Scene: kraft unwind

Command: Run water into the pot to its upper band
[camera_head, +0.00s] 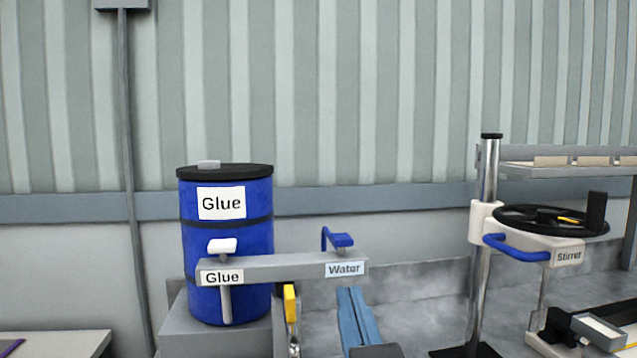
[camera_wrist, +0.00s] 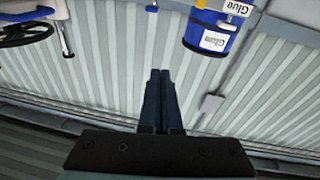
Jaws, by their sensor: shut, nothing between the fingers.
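The blue water tap lever (camera_head: 338,240) stands on the right end of a grey bar (camera_head: 290,265), above a label reading "Water". My gripper (camera_head: 350,292) is just below that end of the bar in the head view, fingers pointing up. Its two blue fingers also show in the wrist view (camera_wrist: 160,73), side by side, shut and empty. I cannot tell from these frames whether it touches the bar. I cannot make out the pot or its upper band in either view.
A blue glue drum (camera_head: 258,235) stands behind the bar, with a white glue lever (camera_head: 222,246) at the left end. A yellow-topped part (camera_head: 290,303) is below the bar. A stirrer (camera_head: 570,256) with a black wheel (camera_head: 525,213) stands at right.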

